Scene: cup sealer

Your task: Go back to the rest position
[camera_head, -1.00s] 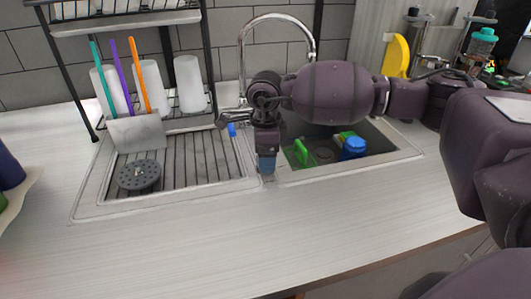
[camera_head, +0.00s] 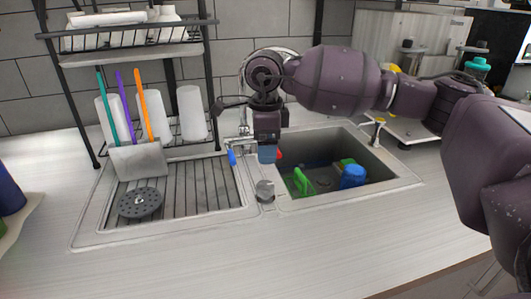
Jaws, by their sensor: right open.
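My right gripper (camera_head: 267,154) is in the camera_head view, with its arm reaching in from the right. It hangs pointing down above the back left edge of the sink basin (camera_head: 385,165). Its jaws are open, and I see nothing held between them. A small red thing shows just beside the fingertips, partly hidden. My left gripper is not in view.
The basin holds a green item (camera_head: 301,182) and a blue item (camera_head: 352,176). A drainboard (camera_head: 205,190) with a grey disc (camera_head: 140,203) lies left. A black rack (camera_head: 130,50) with white cups stands behind it. The front counter (camera_head: 260,262) is clear.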

